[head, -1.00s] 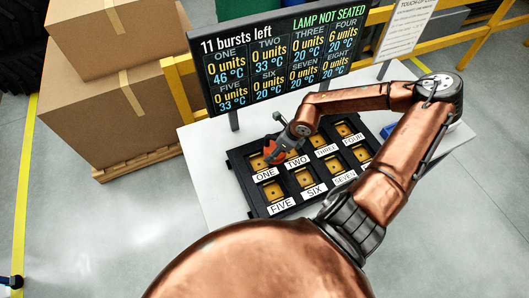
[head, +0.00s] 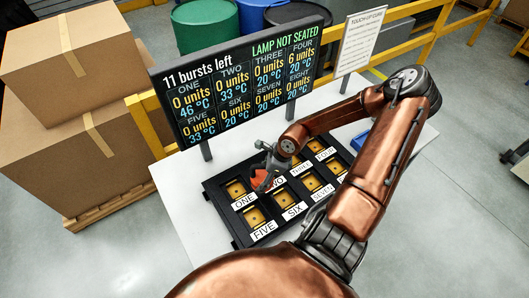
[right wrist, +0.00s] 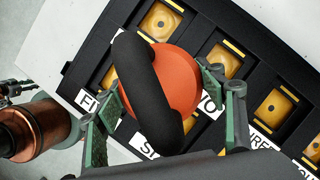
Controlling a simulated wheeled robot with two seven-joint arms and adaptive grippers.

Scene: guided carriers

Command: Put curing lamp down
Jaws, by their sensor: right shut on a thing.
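The curing lamp (head: 260,180) has an orange round body and a thick black handle. It also shows large in the right wrist view (right wrist: 187,85). My right gripper (head: 269,166) is shut on it, with a finger on either side in the right wrist view (right wrist: 160,105). In the head view the lamp covers slot TWO and part of its label. The black tray (head: 220,215) has labelled slots with yellow-brown pieces. The display (head: 240,80) reads LAMP NOT SEATED and 11 bursts left. A dark jointed part at the right wrist view's left edge may be my left gripper (right wrist: 10,90); its jaws are unclear.
The tray lies on a white table (head: 180,190). The display stands on posts behind the tray. A sign (head: 361,40) stands at the back right, and a blue object (head: 359,141) lies right of the tray. Cardboard boxes (head: 70,130) and a yellow rail (head: 145,112) are behind.

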